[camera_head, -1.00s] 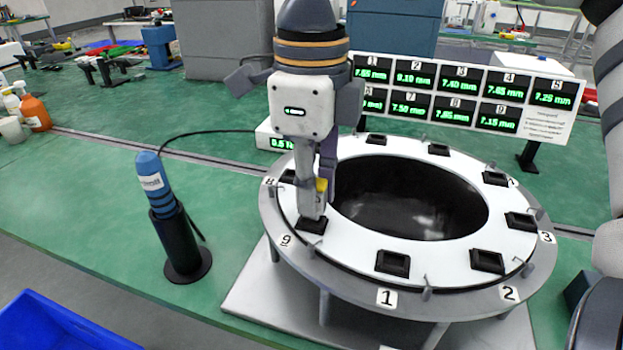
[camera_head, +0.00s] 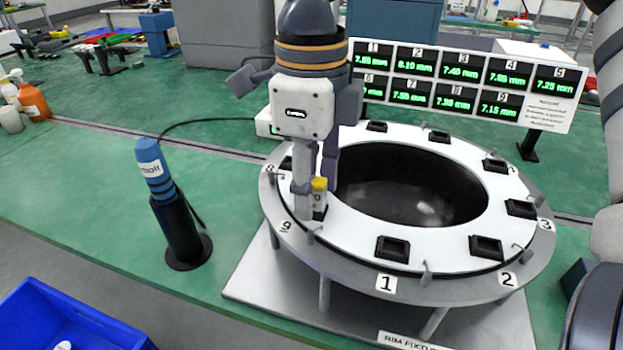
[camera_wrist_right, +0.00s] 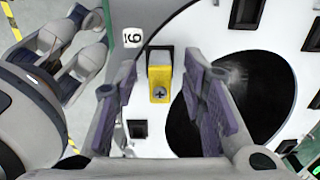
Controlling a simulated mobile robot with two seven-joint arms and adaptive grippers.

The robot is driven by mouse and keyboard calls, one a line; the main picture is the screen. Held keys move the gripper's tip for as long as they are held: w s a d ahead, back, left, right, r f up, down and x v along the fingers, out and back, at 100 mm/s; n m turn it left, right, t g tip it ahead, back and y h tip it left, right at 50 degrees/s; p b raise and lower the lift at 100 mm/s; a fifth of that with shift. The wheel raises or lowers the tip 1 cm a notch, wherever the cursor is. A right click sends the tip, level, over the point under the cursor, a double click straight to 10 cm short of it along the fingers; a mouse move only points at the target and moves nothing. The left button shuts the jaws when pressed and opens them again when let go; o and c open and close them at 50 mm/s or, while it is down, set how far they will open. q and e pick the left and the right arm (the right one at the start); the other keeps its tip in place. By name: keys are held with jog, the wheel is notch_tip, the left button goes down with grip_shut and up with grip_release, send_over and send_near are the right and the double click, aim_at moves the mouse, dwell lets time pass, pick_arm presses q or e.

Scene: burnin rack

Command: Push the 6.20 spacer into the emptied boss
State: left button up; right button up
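The spacer (camera_head: 319,185) has a yellow end and stands at the boss next to label 9 on the round white fixture (camera_head: 350,230). In the right wrist view the spacer (camera_wrist_right: 160,78) shows a yellow body, a pale grey block and a screw-like mark. My right gripper (camera_head: 315,195) is low over the rim, with its fingers on either side of the spacer. In the wrist view the fingers (camera_wrist_right: 165,115) are spread, with gaps between them and the spacer. The boss under the spacer is mostly hidden, and I cannot tell how deep the spacer sits. My left gripper is not in view.
Dark square bosses, such as one by label 1 (camera_head: 392,249), ring the large central opening (camera_head: 415,190). Small pins stand along the rim. A blue tool in a black stand (camera_head: 178,225) stands left, its cable behind. A display board (camera_head: 465,82) stands behind. A blue bin (camera_head: 60,320) is front left.

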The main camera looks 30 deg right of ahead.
notch_tip(320, 180, up, 12)
dwell(0.3)
dwell(0.3)
